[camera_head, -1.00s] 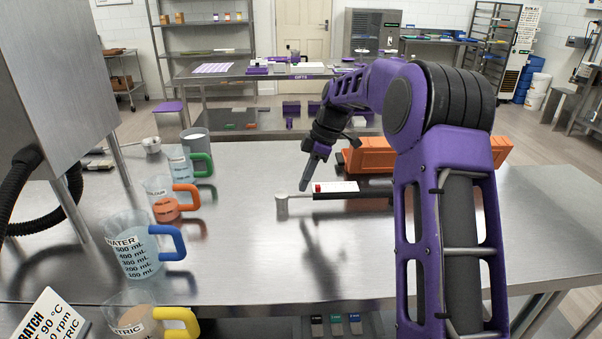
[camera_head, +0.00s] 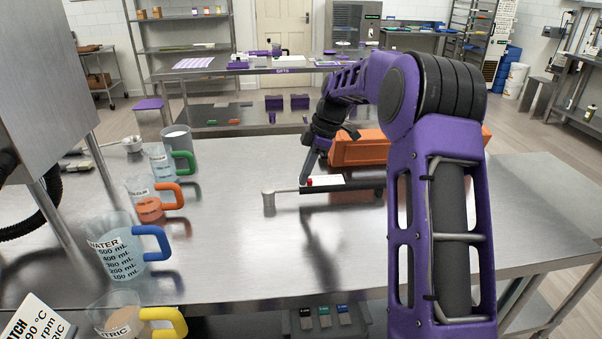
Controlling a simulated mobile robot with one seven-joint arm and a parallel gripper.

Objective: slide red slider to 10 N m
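A torque wrench (camera_head: 345,189) with a black handle lies on the steel table, its silver socket end (camera_head: 268,201) to the left. A white scale plate (camera_head: 340,181) sits along its shaft. The small red slider (camera_head: 310,182) is at the left end of this scale. My gripper (camera_head: 307,180) points down at the slider, with its tips right beside or touching it; I cannot tell which. The fingers look close together, but their gap is too small to make out. The scale markings are too small to read.
An orange toolbox (camera_head: 358,152) stands just behind the wrench. Jugs with green (camera_head: 184,161), orange (camera_head: 168,196), blue (camera_head: 155,242) and yellow (camera_head: 165,320) handles line the left side. The table in front of the wrench is clear.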

